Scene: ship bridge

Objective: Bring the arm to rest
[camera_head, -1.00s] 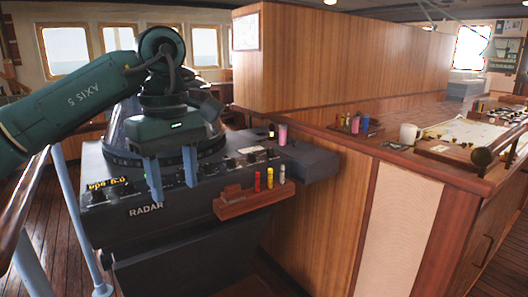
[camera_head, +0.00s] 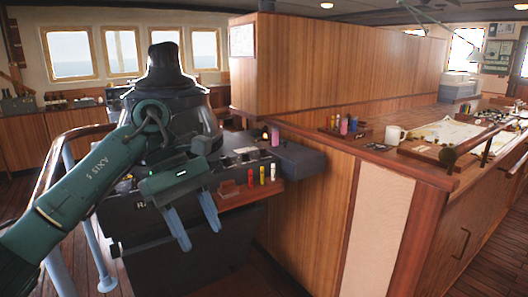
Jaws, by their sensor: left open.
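My left arm comes in from the lower left. Its gripper (camera_head: 190,225) is open and empty, with two blue-grey fingers pointing down in front of the radar console (camera_head: 165,262). The gripper hides part of the console's front panel and most of its lettering. A small wooden rack (camera_head: 238,196) to the right of the gripper holds red, yellow and orange-red cylinders (camera_head: 261,174). The fingers are apart from the rack. My right gripper is not in view.
A pink cylinder (camera_head: 275,136) stands on the dark ledge (camera_head: 300,158) beside the console. The wooden counter (camera_head: 385,158) at right holds a white mug (camera_head: 395,134), a tray of coloured cylinders (camera_head: 345,128) and a chart (camera_head: 450,132). A handrail (camera_head: 62,150) runs along the left.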

